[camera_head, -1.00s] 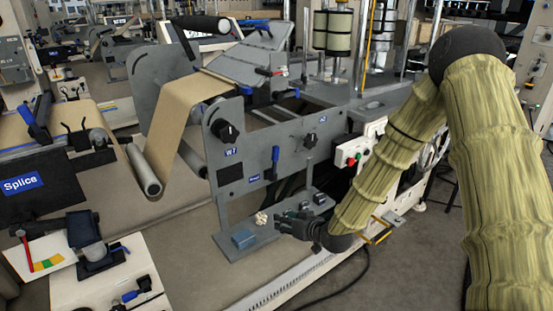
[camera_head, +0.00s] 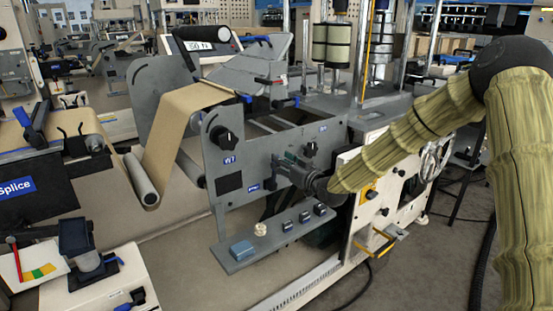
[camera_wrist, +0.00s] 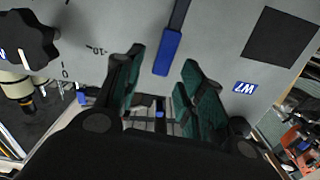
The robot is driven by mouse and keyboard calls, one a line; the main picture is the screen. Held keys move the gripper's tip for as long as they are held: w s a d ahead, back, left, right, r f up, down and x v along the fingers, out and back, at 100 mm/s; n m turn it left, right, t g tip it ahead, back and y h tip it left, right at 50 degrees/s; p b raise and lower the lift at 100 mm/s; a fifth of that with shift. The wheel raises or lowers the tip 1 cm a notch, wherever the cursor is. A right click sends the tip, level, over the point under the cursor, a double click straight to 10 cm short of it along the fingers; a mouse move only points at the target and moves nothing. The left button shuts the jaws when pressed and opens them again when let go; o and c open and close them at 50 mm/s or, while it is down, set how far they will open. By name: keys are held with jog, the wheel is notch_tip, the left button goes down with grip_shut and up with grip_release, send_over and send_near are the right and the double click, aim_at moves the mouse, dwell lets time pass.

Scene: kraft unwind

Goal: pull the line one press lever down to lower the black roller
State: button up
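The lever's blue handle (camera_wrist: 167,52) hangs from a dark bar on the grey side panel in the wrist view. It lies between my gripper's (camera_wrist: 158,78) two green-padded fingers, which are apart, with a gap to each. I cannot tell how far the handle stands from the fingertips in depth. In the head view my gripper (camera_head: 283,170) is in front of the panel (camera_head: 228,160) and hides the lever. A black roller (camera_head: 200,33) with a pale end is above the brown web at the back; its contact with anything below is unclear.
A black knob (camera_wrist: 27,40) is left of my gripper, and the W7 label (camera_wrist: 244,87) is right. Below my gripper, a grey shelf (camera_head: 262,248) holds a blue block (camera_head: 242,249) and several small dark parts. A display (camera_head: 199,46) reads about 150 N.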

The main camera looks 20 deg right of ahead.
jog(key=shift+x, duration=2.1)
grip_shut()
